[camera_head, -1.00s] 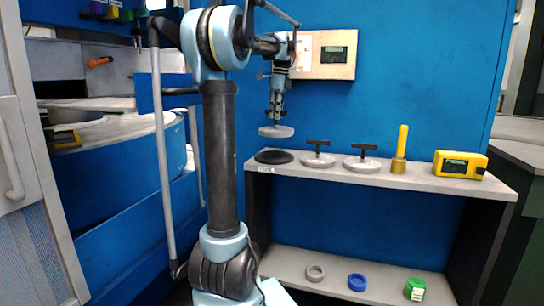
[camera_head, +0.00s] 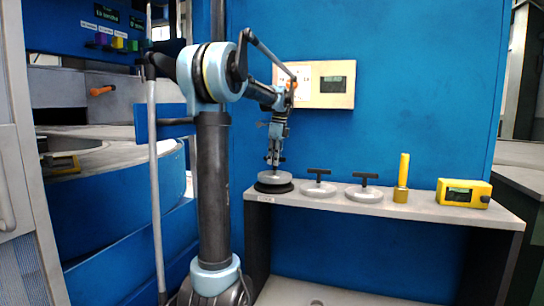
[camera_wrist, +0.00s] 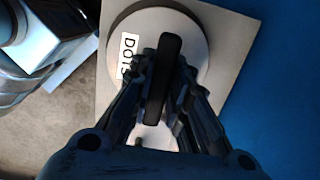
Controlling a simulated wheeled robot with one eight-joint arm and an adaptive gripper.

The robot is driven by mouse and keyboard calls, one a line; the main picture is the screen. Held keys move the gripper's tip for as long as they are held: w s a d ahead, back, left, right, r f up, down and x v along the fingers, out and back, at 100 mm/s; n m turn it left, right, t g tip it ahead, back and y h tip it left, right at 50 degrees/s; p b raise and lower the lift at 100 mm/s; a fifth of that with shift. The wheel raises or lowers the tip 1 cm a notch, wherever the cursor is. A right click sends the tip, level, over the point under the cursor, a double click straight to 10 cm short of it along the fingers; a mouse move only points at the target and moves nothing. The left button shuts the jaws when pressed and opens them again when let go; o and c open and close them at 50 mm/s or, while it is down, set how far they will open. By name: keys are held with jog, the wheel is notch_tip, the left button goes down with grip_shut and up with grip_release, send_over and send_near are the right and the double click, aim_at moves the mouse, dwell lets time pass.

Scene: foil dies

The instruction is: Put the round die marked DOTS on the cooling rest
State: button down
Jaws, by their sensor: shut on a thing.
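The round grey die marked DOTS (camera_wrist: 197,34) shows in the wrist view, its white label readable to the left of its black handle. My gripper (camera_wrist: 160,85) is shut on that handle. In the head view my gripper (camera_head: 273,163) points straight down at the left end of the shelf. The die (camera_head: 275,182) is level, on or just above the black round cooling rest (camera_head: 273,188); I cannot tell whether they touch. The die hides most of the rest.
Two grey dies with black T-handles, one nearer (camera_head: 319,189) and one further right (camera_head: 364,194), stand on the shelf (camera_head: 430,208). Beyond them are a yellow-handled tool (camera_head: 403,172) and a yellow meter (camera_head: 463,193). A blue wall (camera_head: 420,90) stands behind.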

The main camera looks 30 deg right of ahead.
jog(key=shift+f, duration=1.15)
jog(key=c, duration=1.5)
grip_release()
jog(key=shift+f, duration=0.1)
jog(key=shift+c, duration=0.2)
jog(key=r, duration=0.8)
jog(key=s+d+r, duration=0.1)
jog(key=r, duration=0.3)
jog(key=shift+r, duration=0.1)
